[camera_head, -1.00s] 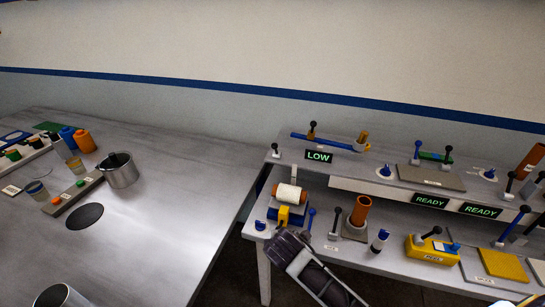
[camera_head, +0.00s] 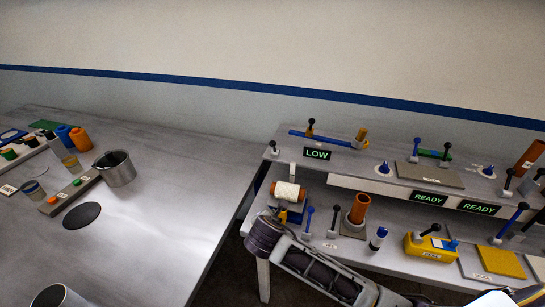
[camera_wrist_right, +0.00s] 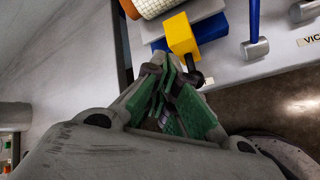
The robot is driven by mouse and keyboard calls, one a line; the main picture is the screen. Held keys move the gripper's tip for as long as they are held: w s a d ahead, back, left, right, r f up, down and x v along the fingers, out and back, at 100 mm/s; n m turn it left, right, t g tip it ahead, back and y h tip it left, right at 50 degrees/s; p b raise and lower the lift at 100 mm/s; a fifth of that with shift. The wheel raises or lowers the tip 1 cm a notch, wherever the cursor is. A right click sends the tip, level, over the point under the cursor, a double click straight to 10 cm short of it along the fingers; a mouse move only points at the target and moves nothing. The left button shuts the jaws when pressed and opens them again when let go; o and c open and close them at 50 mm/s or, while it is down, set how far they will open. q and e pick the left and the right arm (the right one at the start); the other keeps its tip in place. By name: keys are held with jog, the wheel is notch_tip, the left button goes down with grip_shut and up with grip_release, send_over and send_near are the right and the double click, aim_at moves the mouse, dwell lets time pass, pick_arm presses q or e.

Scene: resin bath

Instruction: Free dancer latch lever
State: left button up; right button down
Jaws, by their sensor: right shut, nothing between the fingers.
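A yellow block-shaped lever (camera_wrist_right: 182,36) with a dark knob (camera_wrist_right: 195,78) sits at the front of a blue and grey spool stand (camera_wrist_right: 205,24) in the right wrist view. I take it for the dancer latch lever. My right gripper (camera_wrist_right: 168,78) is shut and empty, its fingertips just beside the knob; I cannot tell whether they touch. In the head view my right arm comes from the lower right, and its wrist hides most of the lever below the white spool (camera_head: 287,191). The fingertips are hidden there. My left gripper is not in view.
A blue-handled lever (camera_head: 308,220) stands just right of the spool stand, with an orange cylinder (camera_head: 359,208) beyond it. A yellow box (camera_head: 430,248) sits farther right. The shelf above holds a LOW sign (camera_head: 317,154). The left table (camera_head: 165,215) has clear room.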

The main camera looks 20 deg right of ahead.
jog(key=w+d+r+n+t+h, duration=0.2)
jog(key=w+r+n+t+h, duration=0.1)
jog(key=w+r+n, duration=0.5)
jog(key=shift+w+r+n+t, duration=0.2)
jog(key=shift+w+n+t, duration=0.6)
jog(key=shift+n, duration=0.5)
jog(key=shift+d, duration=0.15)
jog(key=p, duration=0.2)
send_near(275, 151)
jog(key=shift+f, duration=1.5)
jog(key=shift+w+d+r+p, duration=0.15)
jog(key=shift+w+d+r, duration=0.15)
jog(key=shift+w, duration=0.4)
jog(key=shift+w+d+r+p, duration=0.2)
jog(key=shift+w+d+r, duration=0.1)
jog(key=shift+w, duration=0.35)
jog(key=shift+w+d+r+p, duration=0.2)
jog(key=shift+w+r, duration=0.1)
jog(key=shift+w, duration=0.4)
jog(key=shift+w, duration=0.15)
